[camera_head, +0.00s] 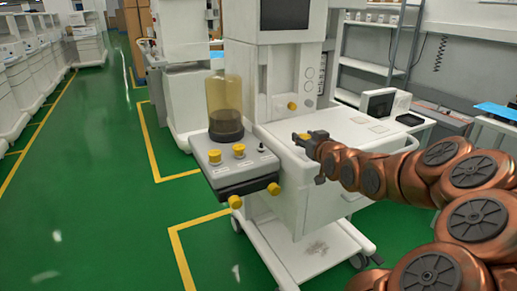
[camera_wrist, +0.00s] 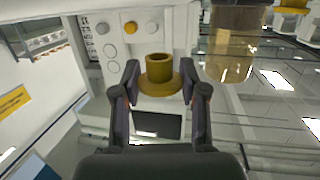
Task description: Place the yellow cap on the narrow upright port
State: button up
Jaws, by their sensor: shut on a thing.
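My gripper (camera_head: 311,142) is in front of the white anaesthesia cart, above its worktop. It is shut on the yellow cap, seen in the wrist view (camera_wrist: 158,71) as a round collar with a wide flange between the fingertips (camera_wrist: 160,84). In the head view the cap is small and partly hidden by the fingers. A narrow upright port (camera_head: 261,147) stands at the right of the grey side unit's top, left of my gripper and apart from it. Two yellow caps (camera_head: 214,156) (camera_head: 239,150) sit on the same top. I cannot make out the port in the wrist view.
An amber canister (camera_head: 225,108) stands at the back of the side unit (camera_head: 222,172). Yellow knobs (camera_head: 235,202) stick out of its front. The cart's worktop (camera_head: 345,128) lies under and behind my gripper. The green floor (camera_head: 110,200) at left is clear.

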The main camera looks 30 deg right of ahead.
jog(key=w+a, duration=0.2)
jog(key=w, duration=0.2)
jog(key=w+a+f, duration=0.1)
jog(key=w+a, duration=0.1)
jog(key=w, duration=0.3)
jog(key=w+a, duration=0.3)
jog(key=w, duration=0.1)
jog(key=shift+w+f, duration=0.2)
jog(key=shift+f, duration=0.05)
notch_tip(320, 180, down, 3)
jog(key=shift+f+b, duration=0.15)
jog(key=shift+b, duration=0.3)
jog(key=o, duration=0.5)
jog(key=shift+o, duration=0.2)
jog(key=v, duration=1.2)
jog(key=shift+f, duration=0.1)
